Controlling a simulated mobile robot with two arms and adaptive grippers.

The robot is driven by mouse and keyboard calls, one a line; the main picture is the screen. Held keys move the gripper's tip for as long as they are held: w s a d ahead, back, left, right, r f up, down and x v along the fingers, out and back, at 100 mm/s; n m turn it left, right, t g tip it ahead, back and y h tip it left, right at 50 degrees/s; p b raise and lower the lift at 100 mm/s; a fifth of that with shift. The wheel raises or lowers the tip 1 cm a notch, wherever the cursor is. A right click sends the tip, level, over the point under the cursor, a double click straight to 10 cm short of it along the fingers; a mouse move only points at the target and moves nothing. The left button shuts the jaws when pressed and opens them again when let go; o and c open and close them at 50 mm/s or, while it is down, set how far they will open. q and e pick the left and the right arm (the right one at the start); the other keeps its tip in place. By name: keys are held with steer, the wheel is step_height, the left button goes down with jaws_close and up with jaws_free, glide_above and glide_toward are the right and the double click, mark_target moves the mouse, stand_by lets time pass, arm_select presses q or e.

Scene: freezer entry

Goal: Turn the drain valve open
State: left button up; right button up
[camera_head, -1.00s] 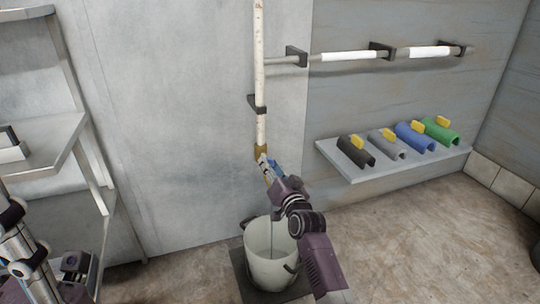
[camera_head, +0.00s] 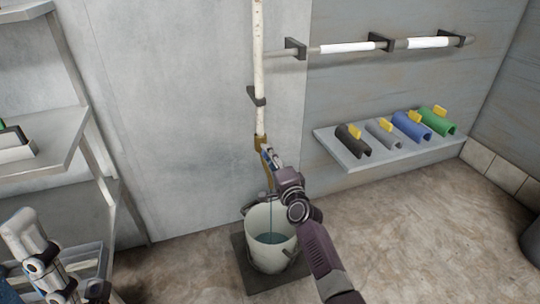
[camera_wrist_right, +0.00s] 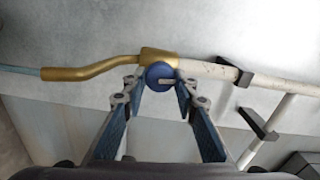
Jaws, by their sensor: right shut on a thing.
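The drain valve is a brass fitting (camera_head: 261,143) at the foot of the white vertical pipe, with a bent brass spout (camera_wrist_right: 95,70) in the right wrist view. Its round blue knob (camera_wrist_right: 158,74) has a pale bar across its face. My right gripper (camera_wrist_right: 157,90) is shut on the blue knob, one finger at each side. In the head view my right gripper (camera_head: 268,160) partly covers the valve. A pale blue stream (camera_wrist_right: 20,71) leaves the spout and falls into the bucket (camera_head: 272,251), where bluish water shows. My left gripper (camera_head: 95,290) is at the lower left, partly cut off.
The bucket stands on a dark mat (camera_head: 248,276) against the wall. A wall shelf (camera_head: 375,162) at the right holds black, grey, blue and green half-pipe pieces with yellow tabs. A metal rack (camera_head: 62,132) stands at the left.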

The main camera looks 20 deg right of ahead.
steer(key=shift+m, duration=0.6)
steer(key=shift+d, duration=0.1)
steer(key=o, duration=1.1)
steer(key=shift+o, duration=0.2)
steer(key=shift+s, duration=0.1)
steer(key=s, duration=1.1)
steer(key=shift+s+d, duration=0.15)
steer(key=shift+s, duration=0.25)
